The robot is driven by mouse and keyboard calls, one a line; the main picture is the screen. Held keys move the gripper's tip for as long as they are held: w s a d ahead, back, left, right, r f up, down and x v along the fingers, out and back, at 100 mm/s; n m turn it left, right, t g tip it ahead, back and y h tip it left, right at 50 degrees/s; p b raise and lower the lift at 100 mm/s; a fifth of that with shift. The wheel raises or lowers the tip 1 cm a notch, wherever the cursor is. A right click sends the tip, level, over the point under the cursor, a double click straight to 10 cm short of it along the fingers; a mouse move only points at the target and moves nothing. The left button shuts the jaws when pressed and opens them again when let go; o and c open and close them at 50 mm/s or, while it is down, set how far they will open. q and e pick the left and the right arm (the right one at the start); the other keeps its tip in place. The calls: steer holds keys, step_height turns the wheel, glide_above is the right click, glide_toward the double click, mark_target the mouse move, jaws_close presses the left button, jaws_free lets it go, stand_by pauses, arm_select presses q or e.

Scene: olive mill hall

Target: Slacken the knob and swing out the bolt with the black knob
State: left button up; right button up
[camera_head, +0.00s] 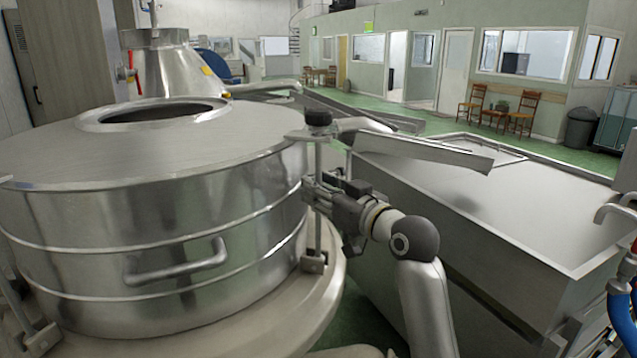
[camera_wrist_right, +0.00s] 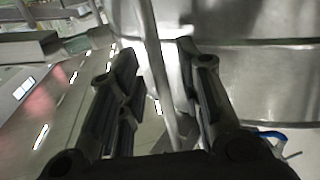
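The bolt (camera_head: 318,160) with the black knob (camera_head: 318,117) stands upright at the right side of a big round steel vessel (camera_head: 150,240). Its knob is at the height of the vessel's lid (camera_head: 80,150), and its foot sits in a small bracket (camera_head: 314,262) low on the vessel. My right gripper (camera_head: 318,192) is at the bolt's shaft, below the knob. In the right wrist view the shaft (camera_wrist_right: 152,50) passes between the two fingers (camera_wrist_right: 158,62), with gaps showing beside it, so the gripper looks open around it. My left gripper is not in view.
A curved handle (camera_head: 177,265) sticks out from the vessel's front. A long steel trough (camera_head: 500,225) stands to the right, behind my right arm. A blue hose (camera_head: 622,318) is at the right edge. Green floor is free farther back.

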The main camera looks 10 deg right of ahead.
steer(key=shift+w+a, duration=0.2)
steer(key=shift+w, duration=0.2)
jaws_close()
